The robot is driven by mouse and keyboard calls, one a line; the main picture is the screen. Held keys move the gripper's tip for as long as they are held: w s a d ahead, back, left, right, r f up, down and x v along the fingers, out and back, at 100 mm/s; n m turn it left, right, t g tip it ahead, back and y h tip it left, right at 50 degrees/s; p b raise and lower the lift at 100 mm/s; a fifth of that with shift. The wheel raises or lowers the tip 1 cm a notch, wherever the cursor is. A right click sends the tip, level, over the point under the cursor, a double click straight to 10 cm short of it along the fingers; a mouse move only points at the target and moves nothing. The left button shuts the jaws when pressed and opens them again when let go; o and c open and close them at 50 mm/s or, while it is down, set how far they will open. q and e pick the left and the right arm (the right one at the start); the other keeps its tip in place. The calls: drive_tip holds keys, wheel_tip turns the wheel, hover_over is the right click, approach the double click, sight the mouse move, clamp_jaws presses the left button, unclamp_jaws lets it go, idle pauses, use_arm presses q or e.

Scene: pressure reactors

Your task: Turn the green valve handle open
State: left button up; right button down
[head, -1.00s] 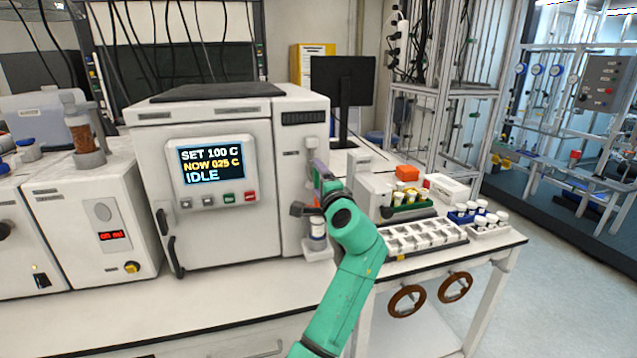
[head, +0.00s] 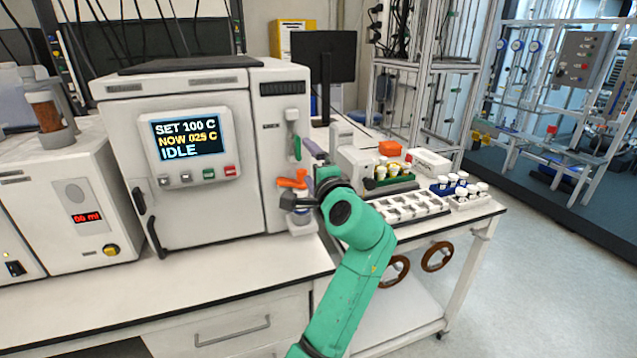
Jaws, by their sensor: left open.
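The green valve handle (head: 297,148) stands upright on the right side panel of the white reactor cabinet (head: 280,120). An orange handle (head: 292,180) sits just below it, and a purple-grey piece (head: 314,149) shows to its right. My left gripper (head: 296,203) is open, with its dark fingers pointing left, below the green handle and just under the orange one. It is apart from the green handle; whether it touches the orange one I cannot tell. My green left arm hides part of the bench. My right gripper is out of view.
To the right are a white tray (head: 408,208), vial racks (head: 389,176) and an orange block (head: 390,148). The bench front (head: 200,275) is clear.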

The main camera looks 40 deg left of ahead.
use_arm(q)
drive_tip(key=b+v, duration=0.1)
drive_tip(key=v, duration=0.6)
drive_tip(key=shift+d, duration=0.1)
